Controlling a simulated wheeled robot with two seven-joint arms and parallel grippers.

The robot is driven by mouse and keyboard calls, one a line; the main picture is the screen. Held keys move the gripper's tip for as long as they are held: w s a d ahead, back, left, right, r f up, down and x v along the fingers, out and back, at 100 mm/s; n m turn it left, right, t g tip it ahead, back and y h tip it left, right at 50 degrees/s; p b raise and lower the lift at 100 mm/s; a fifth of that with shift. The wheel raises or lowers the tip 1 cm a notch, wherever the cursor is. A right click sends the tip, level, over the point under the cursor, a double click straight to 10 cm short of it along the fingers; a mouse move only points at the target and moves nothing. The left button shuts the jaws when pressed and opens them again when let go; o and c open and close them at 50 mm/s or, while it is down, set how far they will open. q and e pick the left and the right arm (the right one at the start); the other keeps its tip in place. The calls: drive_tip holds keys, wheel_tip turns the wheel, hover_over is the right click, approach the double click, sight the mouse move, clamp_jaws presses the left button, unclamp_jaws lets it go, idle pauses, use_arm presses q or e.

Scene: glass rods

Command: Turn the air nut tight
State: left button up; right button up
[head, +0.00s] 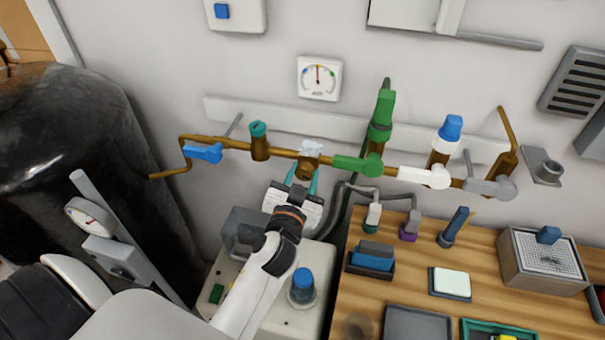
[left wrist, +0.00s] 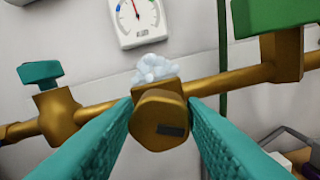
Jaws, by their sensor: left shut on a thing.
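The brass nut (left wrist: 158,122) hangs on the brass pipe in the middle of the left wrist view, with a dark mark on its face. In the head view the brass body (head: 307,170) shows just above my fingers. A pale, lumpy, foam-like clump (left wrist: 155,68) sits on top of it, also visible in the head view (head: 311,147). My left gripper (head: 302,183) is shut on the nut, one teal finger on each side. The finger contact is partly hidden by the fingers themselves. My right gripper is not in view.
The pipe carries a blue lever (head: 203,153), a teal-capped valve (head: 259,140), and green (head: 358,165) and white (head: 424,177) handles close by. A round-dial gauge (head: 319,78) hangs above. A wooden bench (head: 405,265) with several items is at right; a black tank (head: 75,160) stands left.

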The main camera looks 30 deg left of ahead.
use_arm(q)
drive_tip(key=m, duration=0.3)
drive_tip(key=shift+p, duration=0.35)
drive_tip(key=shift+m, duration=1.5)
drive_tip(key=o, duration=1)
drive_tip(key=shift+w+f, duration=0.1)
drive_tip(key=shift+w, duration=0.05)
